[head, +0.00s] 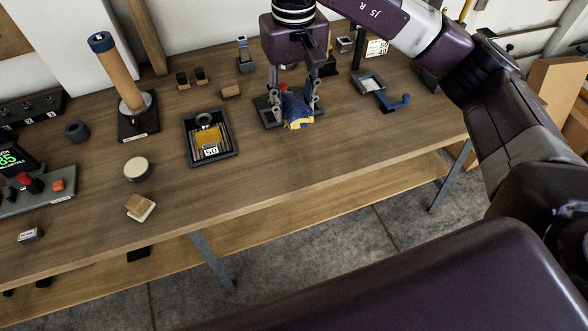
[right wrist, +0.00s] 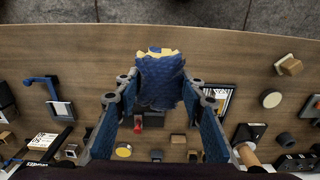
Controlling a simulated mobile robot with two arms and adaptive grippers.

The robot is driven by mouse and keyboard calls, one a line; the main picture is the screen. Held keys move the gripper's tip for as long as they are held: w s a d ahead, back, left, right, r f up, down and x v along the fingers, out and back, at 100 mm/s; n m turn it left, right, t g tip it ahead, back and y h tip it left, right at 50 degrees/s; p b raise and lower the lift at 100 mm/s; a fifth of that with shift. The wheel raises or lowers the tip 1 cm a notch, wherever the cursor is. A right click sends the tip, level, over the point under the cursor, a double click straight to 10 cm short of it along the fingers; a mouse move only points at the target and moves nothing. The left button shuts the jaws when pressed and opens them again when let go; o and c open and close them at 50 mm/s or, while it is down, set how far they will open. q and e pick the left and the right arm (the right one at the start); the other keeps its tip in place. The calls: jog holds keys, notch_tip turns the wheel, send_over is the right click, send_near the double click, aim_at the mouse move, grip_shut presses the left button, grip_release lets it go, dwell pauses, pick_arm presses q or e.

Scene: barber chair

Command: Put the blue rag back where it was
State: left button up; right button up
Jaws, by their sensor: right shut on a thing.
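The blue rag (head: 297,108), with a yellow patch at its lower end, is between the fingers of my right gripper (head: 296,98). In the right wrist view the rag (right wrist: 160,82) hangs bunched between the two fingers of the gripper (right wrist: 163,95), its yellow and white end pointing away from the palm. A dark flat stand (head: 265,112) with a red part shows behind and beside the rag, mostly hidden by the gripper. I cannot tell whether the rag touches the stand or the bench. My left gripper is not in view.
The wooden bench (head: 260,170) has bare room along its front edge. A black tray (head: 233,150) with a yellow item stands left of the rag. A blue-handled tool (head: 392,100) lies to the right. A tall wooden post on a base (head: 139,125) stands at left.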

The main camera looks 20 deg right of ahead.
aim_at(291, 168)
jog(key=shift+w+a+f, duration=0.1)
jog(key=shift+w+a, duration=0.15)
jog(key=shift+w, duration=0.15)
jog(key=shift+w+a+f, duration=0.1)
jog(key=shift+f, duration=0.1)
notch_tip(291, 168, down, 19)
jog(key=p, duration=0.3)
jog(key=shift+f, duration=0.15)
jog(key=shift+f, duration=0.15)
jog(key=o, duration=1)
jog(key=shift+o, duration=0.2)
